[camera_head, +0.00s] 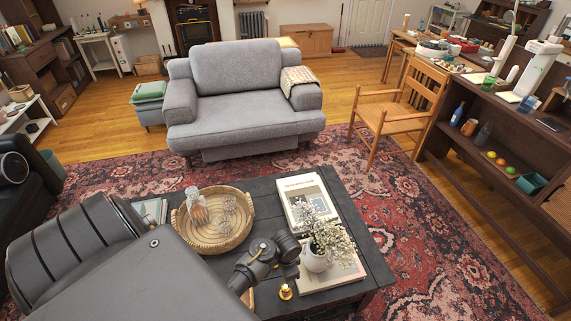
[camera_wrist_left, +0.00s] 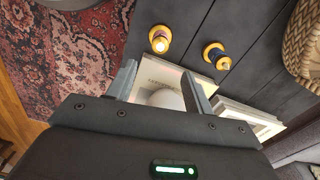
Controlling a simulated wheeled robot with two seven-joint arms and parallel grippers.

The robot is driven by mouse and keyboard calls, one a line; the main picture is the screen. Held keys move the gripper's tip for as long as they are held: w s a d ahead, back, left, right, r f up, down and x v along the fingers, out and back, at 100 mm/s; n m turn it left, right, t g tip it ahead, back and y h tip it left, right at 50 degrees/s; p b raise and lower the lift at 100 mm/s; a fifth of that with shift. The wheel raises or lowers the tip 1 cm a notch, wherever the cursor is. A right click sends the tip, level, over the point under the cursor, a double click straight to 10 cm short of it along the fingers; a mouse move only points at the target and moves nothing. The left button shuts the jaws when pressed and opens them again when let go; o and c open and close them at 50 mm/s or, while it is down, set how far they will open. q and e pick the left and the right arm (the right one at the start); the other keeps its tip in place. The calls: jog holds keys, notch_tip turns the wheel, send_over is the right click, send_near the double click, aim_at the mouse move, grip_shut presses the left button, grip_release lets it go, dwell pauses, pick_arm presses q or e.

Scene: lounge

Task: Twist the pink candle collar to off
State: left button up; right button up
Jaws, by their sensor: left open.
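In the left wrist view, two small candles on round gold bases stand on the dark table. One candle (camera_wrist_left: 160,40) has a bright, glowing top and a reddish-pink collar. The other candle (camera_wrist_left: 216,56), to its right, has a dark bluish collar. In the head view, one gold-based candle (camera_head: 286,292) shows near the table's front edge; its collar colour is too small to tell. My left gripper (camera_wrist_left: 158,70) is open, its fingers apart, with neither candle between them. In the head view its dark body (camera_head: 287,247) is beside the white vase. My right gripper is out of view.
The white flower vase (camera_head: 316,259) stands on a book (camera_head: 345,275) close to my left gripper. A round wicker tray (camera_head: 205,238) with glassware and another book (camera_head: 296,205) sit on the black table (camera_head: 262,196). My arm hides the table's front left.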

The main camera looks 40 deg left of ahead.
aim_at(286, 287)
pick_arm(q)
notch_tip(286, 287, down, 11)
jog(key=b, duration=0.2)
jog(key=shift+r+b, duration=0.15)
jog(key=shift+b, duration=0.15)
jog(key=c, duration=1)
